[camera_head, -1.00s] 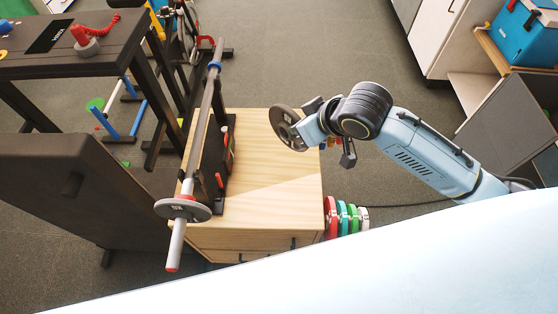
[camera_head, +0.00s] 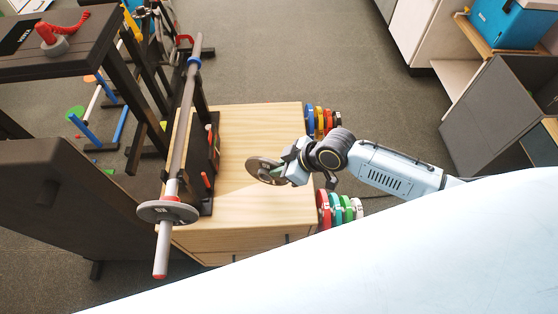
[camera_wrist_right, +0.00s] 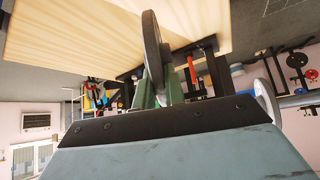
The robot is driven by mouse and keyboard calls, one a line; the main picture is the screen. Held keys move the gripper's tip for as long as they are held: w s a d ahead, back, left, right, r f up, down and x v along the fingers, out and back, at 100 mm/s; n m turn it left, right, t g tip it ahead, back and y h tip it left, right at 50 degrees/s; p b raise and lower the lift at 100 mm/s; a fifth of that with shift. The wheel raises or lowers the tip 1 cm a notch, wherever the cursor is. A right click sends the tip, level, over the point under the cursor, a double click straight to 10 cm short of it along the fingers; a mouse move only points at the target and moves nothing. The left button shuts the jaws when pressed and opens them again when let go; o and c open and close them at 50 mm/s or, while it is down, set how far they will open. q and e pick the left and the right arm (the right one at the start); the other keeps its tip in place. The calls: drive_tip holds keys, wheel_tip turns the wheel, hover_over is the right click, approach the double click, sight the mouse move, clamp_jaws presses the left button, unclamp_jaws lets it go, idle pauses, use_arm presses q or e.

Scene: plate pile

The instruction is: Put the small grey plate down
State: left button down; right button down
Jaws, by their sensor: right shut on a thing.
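The small grey plate (camera_head: 265,170) is a dark grey disc with a hole, held over the right part of the wooden cabinet top (camera_head: 240,125). My right gripper (camera_head: 286,172) is shut on its edge. In the right wrist view the plate (camera_wrist_right: 152,45) stands edge-on between the fingers (camera_wrist_right: 157,88), with the wooden top behind it. I cannot tell whether the plate touches the wood. My left gripper is not in view.
A barbell (camera_head: 184,130) with a larger grey plate (camera_head: 168,211) lies on a rack along the cabinet's left side. Coloured plates (camera_head: 338,210) hang at the cabinet's right side, with more (camera_head: 322,121) farther back.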

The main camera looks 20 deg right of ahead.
drive_tip(key=shift+w+a+f+b, duration=0.15)
drive_tip(key=shift+f+b, duration=0.3)
drive_tip(key=shift+f, duration=1.3)
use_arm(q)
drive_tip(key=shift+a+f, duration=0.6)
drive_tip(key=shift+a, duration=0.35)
use_arm(e)
drive_tip(key=shift+f, duration=0.1)
drive_tip(key=c, duration=1.9)
unclamp_jaws()
drive_tip(key=shift+f, duration=0.25)
drive_tip(key=o, duration=0.4)
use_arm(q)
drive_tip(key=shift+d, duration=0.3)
